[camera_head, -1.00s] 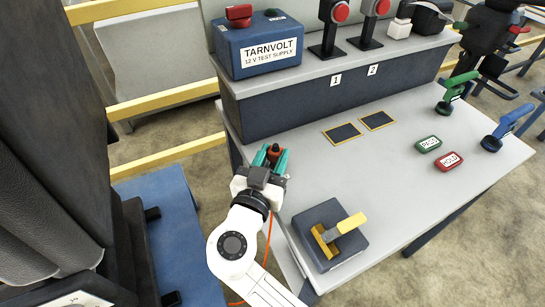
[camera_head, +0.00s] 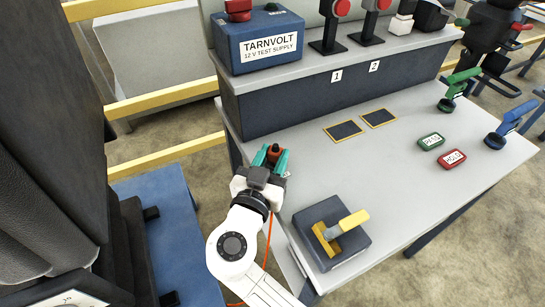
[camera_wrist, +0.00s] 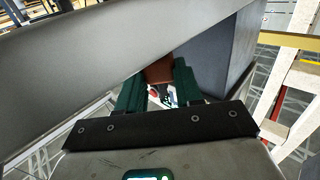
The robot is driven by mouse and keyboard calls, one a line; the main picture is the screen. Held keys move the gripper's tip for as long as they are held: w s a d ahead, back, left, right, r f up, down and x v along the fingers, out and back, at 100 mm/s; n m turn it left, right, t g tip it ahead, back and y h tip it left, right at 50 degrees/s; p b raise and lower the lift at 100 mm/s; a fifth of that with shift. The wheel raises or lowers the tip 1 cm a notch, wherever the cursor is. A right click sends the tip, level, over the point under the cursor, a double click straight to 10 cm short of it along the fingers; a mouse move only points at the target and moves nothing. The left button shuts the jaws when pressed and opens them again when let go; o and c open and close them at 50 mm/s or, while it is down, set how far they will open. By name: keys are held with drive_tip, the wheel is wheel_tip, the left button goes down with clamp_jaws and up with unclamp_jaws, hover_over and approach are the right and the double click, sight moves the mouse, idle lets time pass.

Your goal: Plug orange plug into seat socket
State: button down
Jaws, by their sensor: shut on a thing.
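My gripper (camera_head: 271,159), with teal fingers, is shut on the orange plug (camera_head: 273,149) beside the left edge of the grey bench. In the wrist view the plug (camera_wrist: 158,73) shows as a reddish-brown block between the green fingers (camera_wrist: 158,88); its front end is hidden. An orange cable (camera_head: 267,243) hangs below my gripper along the arm. A dark seat (camera_head: 45,130) stands at the far left, apart from my gripper. I cannot make out the seat socket in either view.
The grey bench (camera_head: 400,190) lies right of my gripper, with a yellow-handled switch block (camera_head: 330,250) near its front left. A blue Tarnvolt supply (camera_head: 258,45) stands on the raised shelf. A blue platform (camera_head: 180,235) is under the seat. Yellow rails (camera_head: 165,155) run behind.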

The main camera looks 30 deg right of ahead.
drive_tip(key=shift+f+b, duration=0.5)
drive_tip(key=shift+b, duration=0.2)
drive_tip(key=c, duration=0.7)
unclamp_jaws()
drive_tip(key=shift+o, duration=0.2)
drive_tip(key=v, duration=1)
drive_tip(key=shift+s+a, duration=0.25)
